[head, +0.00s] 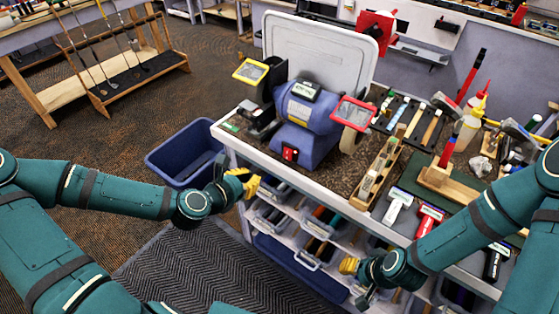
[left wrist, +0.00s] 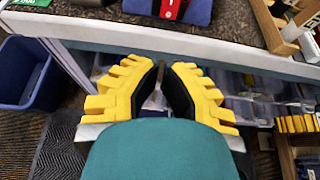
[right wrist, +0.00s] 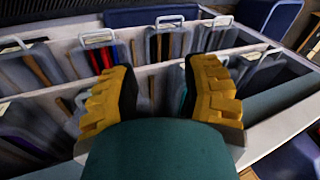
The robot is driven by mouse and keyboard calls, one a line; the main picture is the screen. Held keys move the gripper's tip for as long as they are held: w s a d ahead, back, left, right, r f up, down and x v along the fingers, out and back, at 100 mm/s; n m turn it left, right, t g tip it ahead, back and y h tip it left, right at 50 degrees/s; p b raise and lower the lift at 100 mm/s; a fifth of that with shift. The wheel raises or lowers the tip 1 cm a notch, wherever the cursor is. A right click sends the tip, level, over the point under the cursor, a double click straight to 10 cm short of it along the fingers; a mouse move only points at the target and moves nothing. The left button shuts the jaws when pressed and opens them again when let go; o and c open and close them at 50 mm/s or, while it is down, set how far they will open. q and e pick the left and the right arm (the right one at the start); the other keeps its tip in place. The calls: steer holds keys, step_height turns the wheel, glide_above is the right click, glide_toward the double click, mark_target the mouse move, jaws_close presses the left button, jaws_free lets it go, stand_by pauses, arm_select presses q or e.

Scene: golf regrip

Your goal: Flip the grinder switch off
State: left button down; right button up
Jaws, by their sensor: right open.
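The blue bench grinder (head: 308,125) stands on the workbench, with yellow-framed and red-framed eye shields. Its red switch (head: 290,154) is low on the front face and also shows at the top edge of the left wrist view (left wrist: 170,8). I cannot tell its position. My left gripper (head: 250,184) is in front of the bench edge, below and left of the switch and apart from it. Its fingertips are close together with a narrow gap, and I see nothing held. My right gripper (head: 348,266) is open and empty in front of the shelf bins, as the right wrist view (right wrist: 160,65) shows.
The bench's front edge (left wrist: 235,48) lies between my left gripper and the grinder. A wooden tray (head: 378,175), hammers and other tools crowd the bench right of the grinder. A blue bin (head: 185,153) stands on the floor at left. Bins (right wrist: 165,48) fill the shelves below.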

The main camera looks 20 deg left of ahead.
mark_target(284, 154)
arm_select(q)
steer(key=b+x, duration=0.1)
steer(key=x, duration=0.3)
steer(key=b+x, duration=0.2)
steer(key=x, duration=0.2)
steer(key=b+x, duration=0.2)
steer(key=x, duration=0.2)
steer(key=shift+w+d+r, duration=0.15)
steer(key=shift+w+r, duration=0.1)
steer(key=shift+w, duration=0.05)
steer(key=shift+w+d+f, duration=0.1)
steer(key=shift+w+d, duration=0.1)
steer(key=shift+w, duration=0.5)
arm_select(e)
steer(key=shift+s+a+f, duration=0.1)
steer(key=shift+s+f, duration=0.1)
steer(key=shift+f, duration=0.75)
steer(key=shift+s+a+f, duration=0.1)
steer(key=shift+s+f, duration=0.15)
steer(key=shift+f, duration=0.75)
steer(key=shift+s+f, duration=0.2)
steer(key=shift+f, duration=0.75)
